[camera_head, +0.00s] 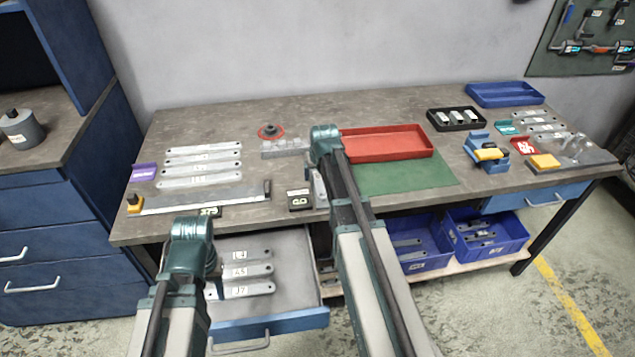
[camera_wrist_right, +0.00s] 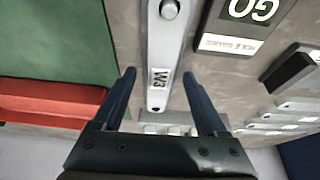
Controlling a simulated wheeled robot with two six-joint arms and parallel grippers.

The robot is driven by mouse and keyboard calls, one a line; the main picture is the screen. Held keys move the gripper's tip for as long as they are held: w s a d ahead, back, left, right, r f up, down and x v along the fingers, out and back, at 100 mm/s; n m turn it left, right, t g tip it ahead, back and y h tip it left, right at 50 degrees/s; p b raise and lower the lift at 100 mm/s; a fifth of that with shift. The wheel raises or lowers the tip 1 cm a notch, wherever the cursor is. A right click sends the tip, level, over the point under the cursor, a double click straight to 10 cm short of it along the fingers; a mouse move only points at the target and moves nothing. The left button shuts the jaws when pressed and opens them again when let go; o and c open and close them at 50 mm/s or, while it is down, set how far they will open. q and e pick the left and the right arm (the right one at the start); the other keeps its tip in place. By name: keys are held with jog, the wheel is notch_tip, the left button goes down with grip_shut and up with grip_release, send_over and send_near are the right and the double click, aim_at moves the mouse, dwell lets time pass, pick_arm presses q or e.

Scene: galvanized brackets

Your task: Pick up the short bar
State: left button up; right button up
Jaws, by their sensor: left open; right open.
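A grey metal bar marked W3 (camera_wrist_right: 163,60) lies on the bench between the fingers of my open right gripper (camera_wrist_right: 155,90) in the right wrist view. The fingers are on either side of it and I see no grip on it. In the head view my right gripper (camera_head: 319,182) is over the bench between the gauge block and the green mat, and my arm hides most of the bar there. My left gripper (camera_head: 211,265) is low in front of the bench by the open drawer, its fingers mostly hidden. I cannot confirm from its label that W3 is the short bar.
A GO hole gauge (camera_wrist_right: 240,25) lies beside the bar. The green mat (camera_head: 405,177) and red tray (camera_head: 385,145) are right of my right arm. Several labelled bars (camera_head: 200,165) lie at bench left, more in the open drawer (camera_head: 265,318). Blue bins (camera_head: 485,235) stand below.

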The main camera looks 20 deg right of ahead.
aim_at(318, 178)
jog(key=shift+r, duration=0.1)
grip_shut()
jog(key=shift+r, duration=0.1)
dwell(0.4)
jog(key=shift+r+p, duration=0.45)
jog(key=shift+p, duration=0.15)
notch_tip(318, 178, up, 3)
jog(key=p, duration=0.3)
jog(key=s+d, duration=0.2)
jog(key=s, duration=0.2)
jog(key=s+d, duration=0.3)
jog(key=s, duration=0.2)
jog(key=s+d+r, duration=0.1)
jog(key=s+d, duration=0.2)
jog(key=s, duration=0.1)
jog(key=shift+s+d+p, duration=0.15)
jog(key=shift+s+p, duration=0.25)
